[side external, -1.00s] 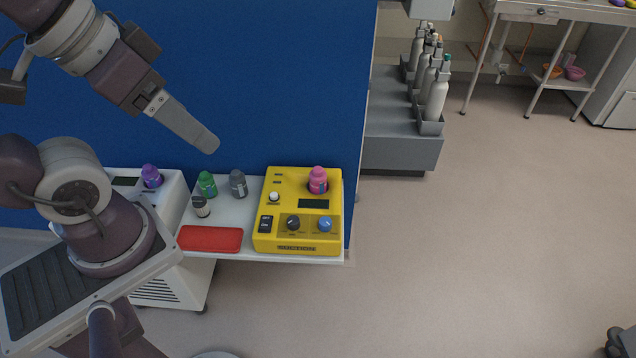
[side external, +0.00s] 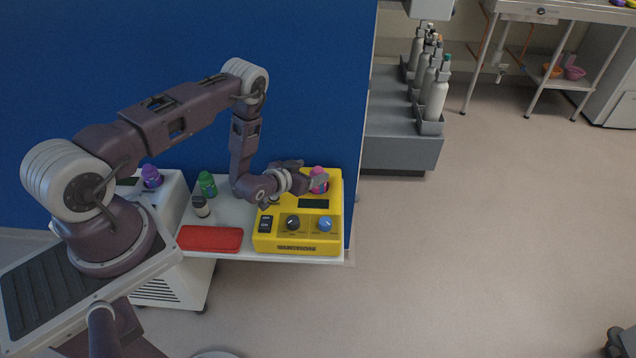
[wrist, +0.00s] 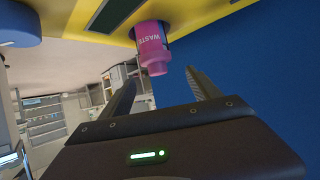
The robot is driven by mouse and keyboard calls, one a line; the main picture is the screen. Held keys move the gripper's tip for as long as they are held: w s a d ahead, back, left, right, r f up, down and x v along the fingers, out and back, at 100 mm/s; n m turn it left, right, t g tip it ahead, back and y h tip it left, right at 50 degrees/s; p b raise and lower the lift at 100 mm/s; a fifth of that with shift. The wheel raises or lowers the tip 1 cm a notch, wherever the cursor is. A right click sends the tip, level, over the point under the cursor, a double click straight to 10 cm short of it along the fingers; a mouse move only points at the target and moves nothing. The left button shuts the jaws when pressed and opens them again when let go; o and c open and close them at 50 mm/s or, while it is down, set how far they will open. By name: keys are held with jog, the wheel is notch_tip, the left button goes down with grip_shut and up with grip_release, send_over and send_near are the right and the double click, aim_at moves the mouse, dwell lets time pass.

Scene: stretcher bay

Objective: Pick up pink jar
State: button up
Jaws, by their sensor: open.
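The pink jar (side external: 318,173) stands on top of the yellow suction unit (side external: 270,246), near its back right. In the wrist view the pink jar (wrist: 151,46) shows "WASTE" lettering and lies ahead of my fingers, roughly in line with the space between them. My gripper (side external: 318,183) reaches in low from the left over the yellow unit, with its fingertips close to the jar. In the wrist view my gripper (wrist: 163,85) has its two fingers spread and nothing between them. Whether a finger touches the jar cannot be told.
A green bottle (side external: 207,184), a small white bottle with a dark cap (side external: 201,207) and a red case (side external: 210,239) share the white table. A purple bottle (side external: 151,177) stands on a white machine to the left. The blue partition (side external: 320,80) rises directly behind.

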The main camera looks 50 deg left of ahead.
jog(key=shift+s+d+f, duration=0.15)
jog(key=shift+s+f, duration=0.7)
jog(key=shift+f, duration=0.45)
jog(key=x, duration=0.6)
jog(key=shift+w+d+f, duration=0.1)
jog(key=shift+w+f, duration=0.1)
jog(key=shift+f, duration=0.25)
jog(key=c, duration=1.5)
